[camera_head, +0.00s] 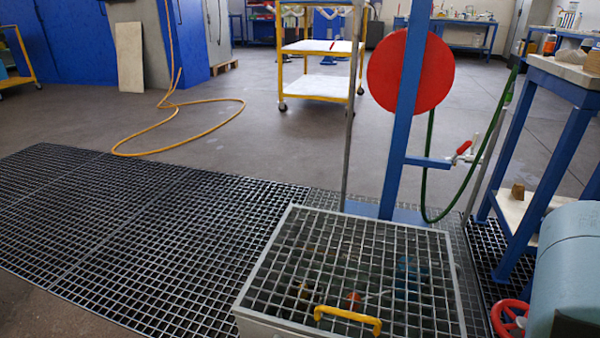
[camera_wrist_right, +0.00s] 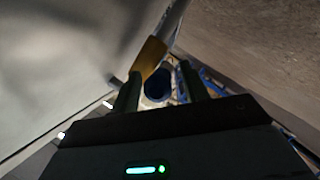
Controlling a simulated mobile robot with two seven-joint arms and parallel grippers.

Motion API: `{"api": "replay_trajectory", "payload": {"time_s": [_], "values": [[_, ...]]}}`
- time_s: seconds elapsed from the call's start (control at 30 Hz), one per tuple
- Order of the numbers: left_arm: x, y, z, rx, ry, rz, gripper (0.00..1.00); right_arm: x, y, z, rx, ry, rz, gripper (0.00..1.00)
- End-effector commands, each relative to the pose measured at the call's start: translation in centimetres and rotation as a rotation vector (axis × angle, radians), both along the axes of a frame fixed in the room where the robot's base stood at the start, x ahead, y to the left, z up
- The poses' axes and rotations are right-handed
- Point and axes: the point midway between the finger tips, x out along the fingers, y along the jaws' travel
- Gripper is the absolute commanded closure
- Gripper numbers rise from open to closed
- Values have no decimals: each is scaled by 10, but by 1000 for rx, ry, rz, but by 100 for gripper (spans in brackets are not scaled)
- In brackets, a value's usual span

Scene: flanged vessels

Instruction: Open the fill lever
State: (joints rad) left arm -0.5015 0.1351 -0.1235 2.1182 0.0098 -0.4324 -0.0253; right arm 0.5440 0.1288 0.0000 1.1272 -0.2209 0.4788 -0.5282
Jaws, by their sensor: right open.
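A small red lever handle (camera_head: 463,147) sits on a metal valve at the end of a blue side arm (camera_head: 428,161), right of the blue post. It is tilted up to the right; I cannot tell whether it is the fill lever. A green hose hangs close beside it. In the right wrist view my right gripper (camera_wrist_right: 162,85) is open, its two dark fingers apart. A yellow-brown piece (camera_wrist_right: 149,57) shows beyond the left finger, and a dark blue round thing (camera_wrist_right: 158,84) shows in the gap; contact cannot be told. Neither gripper shows in the head view.
A grated box (camera_head: 245,305) with a yellow handle (camera_head: 348,319) stands in front, beside floor grating (camera_head: 110,240). A red disc (camera_head: 388,75) is on the blue post (camera_head: 405,110). A blue-legged bench (camera_head: 540,190), light-blue vessel (camera_head: 568,265) and red handwheel (camera_head: 508,318) crowd the right. Open floor lies behind.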

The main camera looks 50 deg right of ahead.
Motion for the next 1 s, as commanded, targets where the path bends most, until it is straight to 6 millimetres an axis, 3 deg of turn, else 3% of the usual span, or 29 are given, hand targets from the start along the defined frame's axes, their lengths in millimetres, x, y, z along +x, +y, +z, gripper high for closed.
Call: {"api": "replay_trajectory", "payload": {"time_s": [0.33,0.7,1.0], "values": [[-1,0,-2,1,3,0,48,4,1,-1,0,1,0,55],[-7,0,-1,0,14,0,48,4,1,-1,0,1,0,100],[-7,0,0,0,14,0,48,3,1,-1,-2,6,-1,100]]}}
